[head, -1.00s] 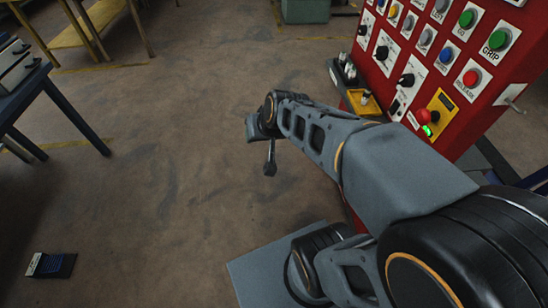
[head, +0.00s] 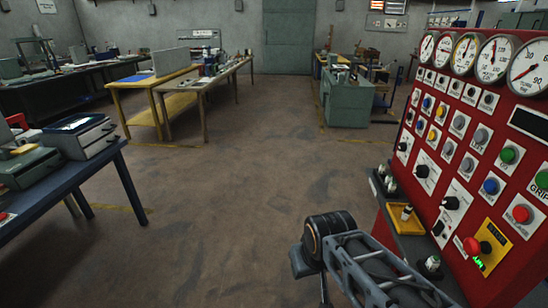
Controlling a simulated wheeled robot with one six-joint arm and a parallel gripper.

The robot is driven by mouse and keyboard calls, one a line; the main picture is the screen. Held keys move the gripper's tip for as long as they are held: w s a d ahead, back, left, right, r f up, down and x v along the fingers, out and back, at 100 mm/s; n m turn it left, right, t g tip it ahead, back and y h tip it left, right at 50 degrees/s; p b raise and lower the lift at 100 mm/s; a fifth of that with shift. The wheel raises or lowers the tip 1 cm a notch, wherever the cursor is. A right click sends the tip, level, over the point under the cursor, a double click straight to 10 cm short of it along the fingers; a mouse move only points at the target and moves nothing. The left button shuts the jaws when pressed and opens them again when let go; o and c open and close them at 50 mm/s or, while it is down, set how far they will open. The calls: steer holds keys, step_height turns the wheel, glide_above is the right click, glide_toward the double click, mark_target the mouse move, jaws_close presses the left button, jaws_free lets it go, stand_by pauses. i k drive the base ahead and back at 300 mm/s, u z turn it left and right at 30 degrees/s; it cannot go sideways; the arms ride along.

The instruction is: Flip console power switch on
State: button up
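The red console (head: 525,255) stands at the right, its sloped panel full of buttons, knobs and switches. A small black switch (head: 438,229) on a white plate sits low on the panel; its label is too small to read, so I cannot tell whether it is the power switch or which way it is set. A green light (head: 478,263) glows beside a red mushroom button (head: 472,246). My gripper (head: 324,291) hangs at the bottom edge, left of the console and apart from it. Its fingertips are cut off, so its opening is hidden.
A ledge with a yellow tray (head: 405,222) runs along the console's front. A blue table (head: 118,157) with grey devices stands at the left. Wooden tables (head: 203,90) and a green cabinet (head: 347,108) stand farther back. The floor between is clear.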

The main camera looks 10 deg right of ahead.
mark_target(440, 227)
steer(key=z, duration=1.8)
steer(key=k, duration=1.3)
steer(key=z, duration=0.2)
steer(key=i, duration=0.75)
steer(key=u, duration=0.65)
steer(key=i, duration=1)
steer(key=u, duration=0.85)
